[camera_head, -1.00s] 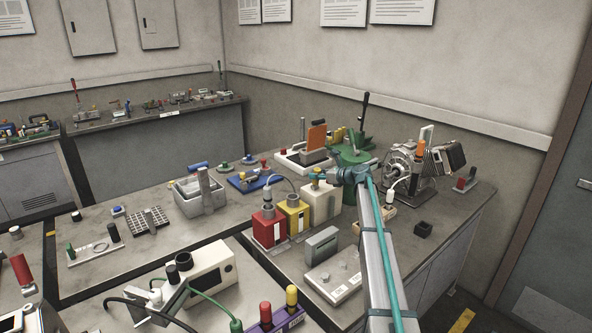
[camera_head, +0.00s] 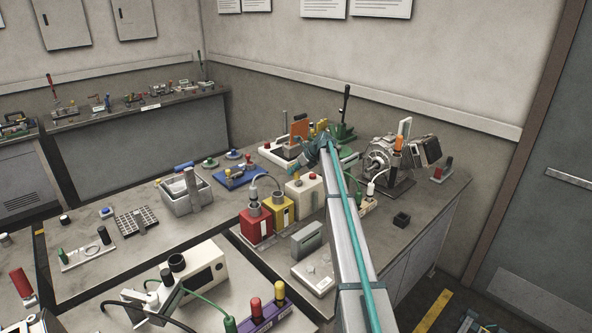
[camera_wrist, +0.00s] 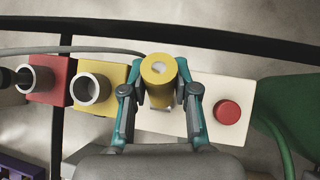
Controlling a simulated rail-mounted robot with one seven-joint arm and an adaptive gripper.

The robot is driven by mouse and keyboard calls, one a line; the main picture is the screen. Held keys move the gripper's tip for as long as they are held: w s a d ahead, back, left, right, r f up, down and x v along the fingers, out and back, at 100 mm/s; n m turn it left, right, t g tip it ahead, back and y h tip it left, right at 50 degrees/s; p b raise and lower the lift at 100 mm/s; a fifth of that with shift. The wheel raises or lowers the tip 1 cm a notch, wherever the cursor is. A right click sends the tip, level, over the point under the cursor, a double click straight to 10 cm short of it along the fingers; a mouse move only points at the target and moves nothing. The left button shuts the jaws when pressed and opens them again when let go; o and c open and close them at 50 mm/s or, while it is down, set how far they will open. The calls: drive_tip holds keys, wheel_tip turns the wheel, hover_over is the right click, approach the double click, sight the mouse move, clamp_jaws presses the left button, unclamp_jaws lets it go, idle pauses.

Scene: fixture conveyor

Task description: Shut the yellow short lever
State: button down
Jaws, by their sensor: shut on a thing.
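My gripper (camera_wrist: 160,100) is shut on a yellow cylinder (camera_wrist: 158,72) with a grey round centre in its top. In the wrist view it is above the white box (camera_wrist: 235,92), which has a red button. In the head view my gripper (camera_head: 318,150) is at the back of the bench, and the yellow cylinder cannot be made out there. A blue base (camera_head: 228,181) with small yellow parts lies to the left on the bench. Those parts are too small to tell whether one is the yellow short lever or how it stands.
A red box (camera_head: 256,225) and a yellow box (camera_head: 281,208) stand beside the white box, with a grey cable near them. A green machine (camera_head: 342,132) with a dark upright handle and a motor-like unit (camera_head: 380,158) stand behind. A grey tray (camera_head: 182,200) is at left.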

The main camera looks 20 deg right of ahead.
idle(0.3)
drive_tip(key=c, duration=0.8)
unclamp_jaws()
drive_tip(key=shift+c, duration=0.2)
drive_tip(key=v, duration=1.2)
